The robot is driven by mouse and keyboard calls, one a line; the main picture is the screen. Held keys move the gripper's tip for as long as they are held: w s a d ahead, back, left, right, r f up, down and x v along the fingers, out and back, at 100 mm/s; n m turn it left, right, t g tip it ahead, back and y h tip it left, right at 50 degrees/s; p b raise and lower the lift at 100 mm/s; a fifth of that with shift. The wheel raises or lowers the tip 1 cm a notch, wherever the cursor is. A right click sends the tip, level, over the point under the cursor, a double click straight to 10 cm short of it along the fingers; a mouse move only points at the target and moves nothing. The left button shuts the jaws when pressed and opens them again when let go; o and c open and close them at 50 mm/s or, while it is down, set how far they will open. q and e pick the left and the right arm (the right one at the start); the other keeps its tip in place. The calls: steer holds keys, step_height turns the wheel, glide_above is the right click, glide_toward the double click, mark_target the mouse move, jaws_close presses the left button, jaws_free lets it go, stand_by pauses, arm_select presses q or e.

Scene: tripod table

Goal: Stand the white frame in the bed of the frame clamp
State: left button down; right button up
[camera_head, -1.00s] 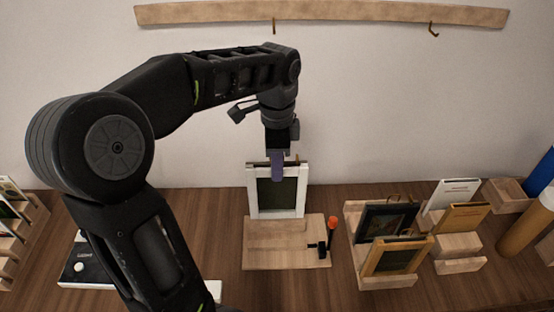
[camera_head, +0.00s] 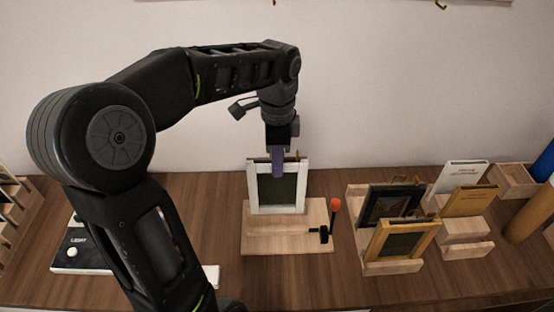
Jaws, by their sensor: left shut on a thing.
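The white frame (camera_head: 252,190) with a dark panel is upright at the back of the frame clamp in the head view. My left gripper (camera_head: 277,165) comes down from above and is shut on its top edge. The frame clamp (camera_head: 265,239) is a light wooden block with a black lever (camera_head: 324,234) with an orange knob at its right side. The frame's lower edge shows at the rear part of the block; I cannot tell whether it touches the bed. My right gripper is not in view.
A rolled brown tube (camera_head: 531,215) is at the far right. A black box (camera_head: 82,252) lies at the left, partly behind my arm. Bare table shows beside the clamp.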

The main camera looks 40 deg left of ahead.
arm_select(q)
steer(key=shift+f, duration=0.1)
stand_by(0.3)
steer(key=shift+f+b, duration=1.95)
steer(key=shift+f, duration=0.65)
steer(key=c, duration=1.1)
jaws_free()
step_height(320, 180, up, 9)
steer(key=p, duration=0.7)
steer(key=shift+p, duration=0.3)
